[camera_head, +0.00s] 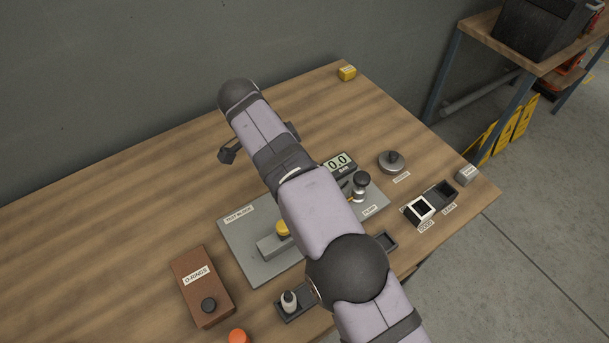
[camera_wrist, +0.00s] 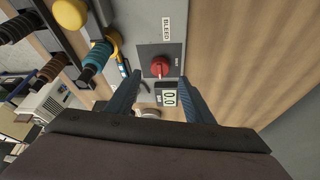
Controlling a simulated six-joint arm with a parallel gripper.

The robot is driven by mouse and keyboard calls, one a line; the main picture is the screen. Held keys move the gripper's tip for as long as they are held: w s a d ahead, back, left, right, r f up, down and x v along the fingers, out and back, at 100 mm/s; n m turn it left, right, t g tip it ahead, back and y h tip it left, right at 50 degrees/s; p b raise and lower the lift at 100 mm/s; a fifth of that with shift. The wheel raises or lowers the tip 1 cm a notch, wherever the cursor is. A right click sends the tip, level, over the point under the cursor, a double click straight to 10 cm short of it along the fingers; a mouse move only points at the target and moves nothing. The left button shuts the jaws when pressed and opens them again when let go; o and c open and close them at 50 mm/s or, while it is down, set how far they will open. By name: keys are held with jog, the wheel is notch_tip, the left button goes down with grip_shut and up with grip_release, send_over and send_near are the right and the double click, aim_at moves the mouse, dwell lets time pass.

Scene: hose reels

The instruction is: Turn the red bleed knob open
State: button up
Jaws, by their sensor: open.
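The red bleed knob (camera_wrist: 160,66) shows in the wrist view, on a dark grey plate below a white BLEED label (camera_wrist: 167,28). My gripper (camera_wrist: 160,76) is open, with one finger on each side of the knob in the picture. Gaps show between both fingers and the knob, and I cannot tell how far the fingertips are from it in depth. In the head view my arm covers the middle of the test block (camera_head: 240,255), and the red knob is hidden there.
A display reading 0.0 (camera_head: 338,163) stands on the block near the pump (camera_head: 360,186). The table's left side is clear.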

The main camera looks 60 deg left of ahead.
jog(key=shift+v, duration=1)
